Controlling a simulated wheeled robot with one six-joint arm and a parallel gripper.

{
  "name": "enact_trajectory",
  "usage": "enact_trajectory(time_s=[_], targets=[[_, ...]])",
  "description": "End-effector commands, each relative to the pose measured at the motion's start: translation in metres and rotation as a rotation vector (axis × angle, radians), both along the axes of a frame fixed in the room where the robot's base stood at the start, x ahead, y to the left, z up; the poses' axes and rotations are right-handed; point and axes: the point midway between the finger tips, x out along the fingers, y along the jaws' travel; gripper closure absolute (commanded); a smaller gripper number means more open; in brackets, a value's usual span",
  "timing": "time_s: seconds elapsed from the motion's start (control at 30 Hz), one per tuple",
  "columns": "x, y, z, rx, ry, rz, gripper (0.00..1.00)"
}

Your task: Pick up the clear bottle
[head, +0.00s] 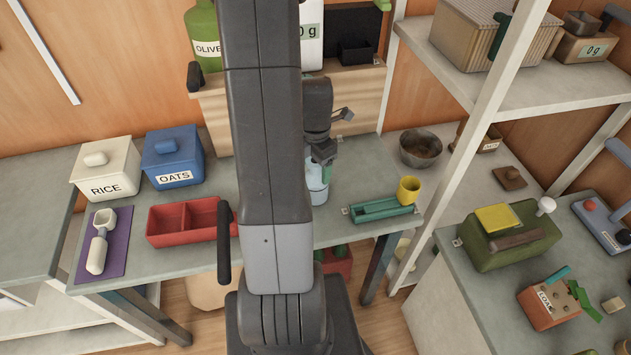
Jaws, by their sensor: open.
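The clear bottle (318,190) stands on the grey table, partly hidden behind my own arm. Only its right part shows, pale and bluish, with a green patch beside it. My gripper (325,158) is at the bottle's upper part, pointing down over it. The jaws are open. The fingertips are small and partly hidden here, so I cannot tell whether they touch the bottle.
A green tray (382,209) and a yellow cup (409,189) are to the right. A red divided box (186,222), a blue OATS box (173,157) and a white RICE box (106,168) are to the left. A shelf post (468,130) rises at the right.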

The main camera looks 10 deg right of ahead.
Motion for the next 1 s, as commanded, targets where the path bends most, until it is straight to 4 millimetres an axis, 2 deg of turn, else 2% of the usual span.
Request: enact_trajectory(time_s=[0.3,0.37,0.67,1.0], targets=[[0.0003,0.0001,-0.0053,0.0,-0.001,0.0,0.31],[0.0003,0.0001,-0.0052,0.0,-0.001,0.0,0.41],[0.0004,0.0001,-0.005,0.0,-0.001,0.0,1.0],[0.0013,-0.0001,0.002,-0.001,-0.005,0.0,1.0]])
